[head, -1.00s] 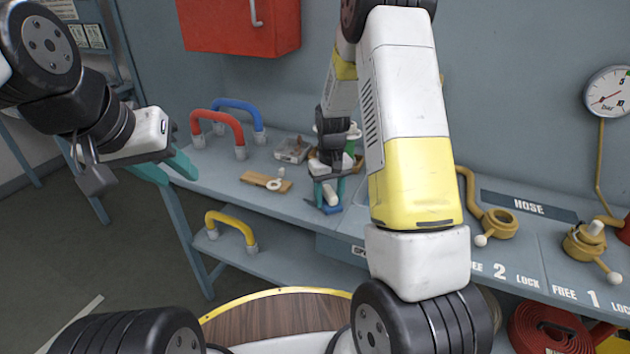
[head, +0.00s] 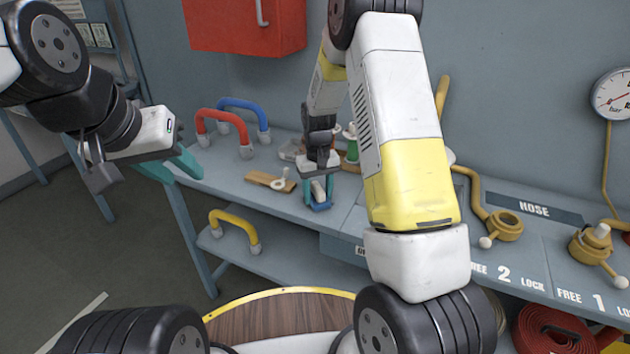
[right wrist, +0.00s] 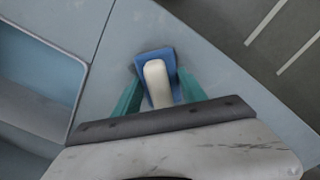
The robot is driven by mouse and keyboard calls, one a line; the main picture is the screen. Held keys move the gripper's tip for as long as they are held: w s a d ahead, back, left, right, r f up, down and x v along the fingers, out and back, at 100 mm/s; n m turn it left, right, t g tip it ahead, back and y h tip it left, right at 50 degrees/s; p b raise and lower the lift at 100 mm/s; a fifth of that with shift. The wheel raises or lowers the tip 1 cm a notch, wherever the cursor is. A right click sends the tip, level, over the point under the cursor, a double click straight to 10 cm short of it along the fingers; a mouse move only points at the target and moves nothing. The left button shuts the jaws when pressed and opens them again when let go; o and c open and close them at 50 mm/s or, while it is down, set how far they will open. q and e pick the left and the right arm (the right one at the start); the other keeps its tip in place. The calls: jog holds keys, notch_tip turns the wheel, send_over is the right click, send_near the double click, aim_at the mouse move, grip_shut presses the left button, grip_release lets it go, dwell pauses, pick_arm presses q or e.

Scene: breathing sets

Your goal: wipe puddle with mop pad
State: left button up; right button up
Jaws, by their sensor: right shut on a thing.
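The mop pad is a small blue pad (right wrist: 171,62) with a white grip (right wrist: 156,84). My right gripper (right wrist: 158,92) is shut on the white grip, one teal finger on each side. In the head view the pad (head: 320,207) is at the front part of the grey bench top, under my right gripper (head: 318,190). I cannot tell whether it touches the surface. I cannot make out the puddle in either view. My left gripper (head: 172,169) is empty, with its teal fingers apart, near the bench's left end.
A wooden piece with a white ring (head: 268,181) lies left of the pad. Red (head: 222,124) and blue (head: 250,108) handles stand behind it. A yellow handle (head: 235,228) is on the lower shelf. Hose valves (head: 503,225) are at the right. The bench corner and edge are close to the pad.

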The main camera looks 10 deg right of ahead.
aim_at(333, 208)
jog(key=shift+w+a+f, duration=0.1)
jog(key=shift+w+a, duration=0.4)
jog(key=shift+a, duration=0.25)
jog(key=shift+w+a, duration=0.45)
jog(key=shift+a, duration=0.25)
jog(key=shift+w+a+f, duration=0.1)
jog(key=shift+w+a, duration=0.4)
jog(key=shift+a, duration=0.25)
jog(key=shift+w+a+r, duration=0.15)
jog(key=shift+a+r, duration=0.1)
grip_shut()
jog(key=shift+s+d+r, duration=0.1)
jog(key=shift+s+d, duration=0.35)
jog(key=shift+d, duration=0.25)
jog(key=shift+s+d, duration=0.4)
jog(key=shift+d, duration=0.25)
jog(key=shift+s+d+f, duration=0.15)
jog(key=shift+s+d, duration=0.6)
jog(key=shift+d, duration=0.3)
jog(key=shift+s+d+f, duration=0.2)
jog(key=shift+s+d, duration=0.5)
jog(key=shift+d, duration=0.35)
jog(key=shift+s+d+f, duration=0.15)
jog(key=shift+s+d, duration=0.6)
jog(key=shift+d, duration=0.3)
jog(key=shift+w+r, duration=0.1)
jog(key=shift+r, duration=3.05)
jog(key=shift+r, duration=0.1)
notch_tip(333, 208, up, 3)
jog(key=shift+f, duration=0.1)
